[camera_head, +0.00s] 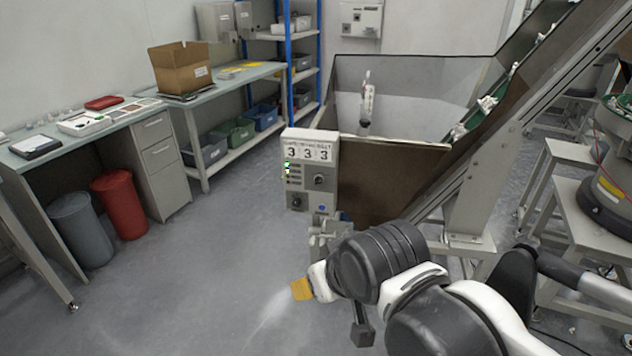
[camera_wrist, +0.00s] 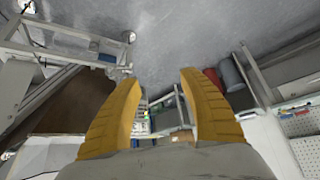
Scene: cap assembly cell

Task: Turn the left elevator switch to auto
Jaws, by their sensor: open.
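A grey control box (camera_head: 310,172) with a "333" display and small green lights stands at the front left corner of the elevator's hopper. It has a dark rotary knob (camera_head: 319,180) at right and another knob (camera_head: 296,201) at lower left. Their settings are too small to read. My gripper (camera_head: 302,289) is below the box, apart from it, near the picture's bottom middle. In the wrist view my gripper (camera_wrist: 160,78) has its two yellow fingers spread with nothing between the tips. The box (camera_wrist: 143,118) shows small between the fingers, partly hidden.
The hopper (camera_head: 400,180) and inclined conveyor (camera_head: 520,85) stand behind and right of the box. Workbenches (camera_head: 95,132) with bins and a cardboard box (camera_head: 180,68) line the left. A red bin (camera_head: 120,204) and a grey bin (camera_head: 82,230) stand there. The floor at centre left is clear.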

